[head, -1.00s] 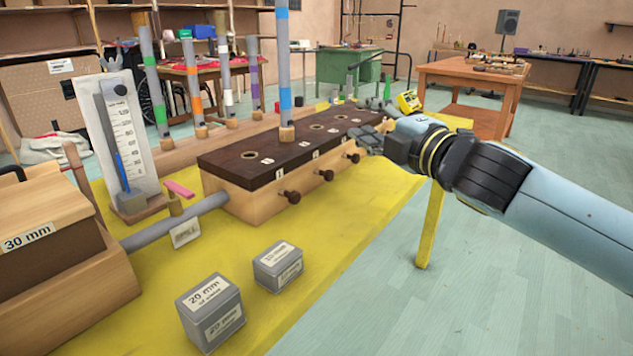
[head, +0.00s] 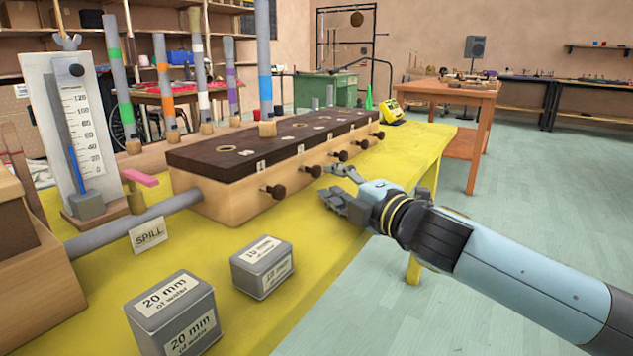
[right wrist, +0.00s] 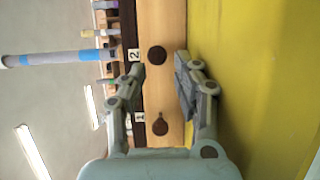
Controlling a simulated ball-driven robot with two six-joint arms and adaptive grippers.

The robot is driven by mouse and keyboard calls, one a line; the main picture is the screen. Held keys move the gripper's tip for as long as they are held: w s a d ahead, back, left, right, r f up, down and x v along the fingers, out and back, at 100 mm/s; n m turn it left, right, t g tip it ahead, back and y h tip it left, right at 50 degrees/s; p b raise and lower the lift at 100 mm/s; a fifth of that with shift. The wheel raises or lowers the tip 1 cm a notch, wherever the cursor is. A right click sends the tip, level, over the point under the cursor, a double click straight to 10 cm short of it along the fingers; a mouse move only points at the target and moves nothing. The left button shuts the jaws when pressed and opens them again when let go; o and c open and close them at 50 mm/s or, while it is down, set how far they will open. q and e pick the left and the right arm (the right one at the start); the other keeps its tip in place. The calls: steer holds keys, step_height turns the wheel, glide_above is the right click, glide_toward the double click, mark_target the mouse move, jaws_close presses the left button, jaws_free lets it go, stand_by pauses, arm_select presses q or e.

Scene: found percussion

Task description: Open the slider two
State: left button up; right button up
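The wind chest (head: 235,200) is a pale wooden box with a dark top and a row of dark slider knobs along its front. The slider two knob (head: 311,170) sticks out below the label 2. In the right wrist view the slider two knob (right wrist: 156,55) appears ahead, between the lines of my two fingers, beside the label 2 (right wrist: 134,55). My right gripper (head: 338,183) is open and empty, just right of and in front of that knob; I see no contact. The slider one knob (right wrist: 160,127) shows nearer my palm. My left gripper is out of view.
Two grey weights (head: 175,315) (head: 262,267) stand on the yellow table (head: 330,262) in front of the chest. A grey pipe (head: 130,223) enters the chest's left end. A blue-banded pipe (head: 265,70) stands on the chest. The table right of the weights is clear.

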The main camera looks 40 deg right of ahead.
mark_target(319, 173)
steer(key=shift+w+r, duration=0.15)
steer(key=shift+w, duration=2.8)
steer(key=shift+c, duration=0.4)
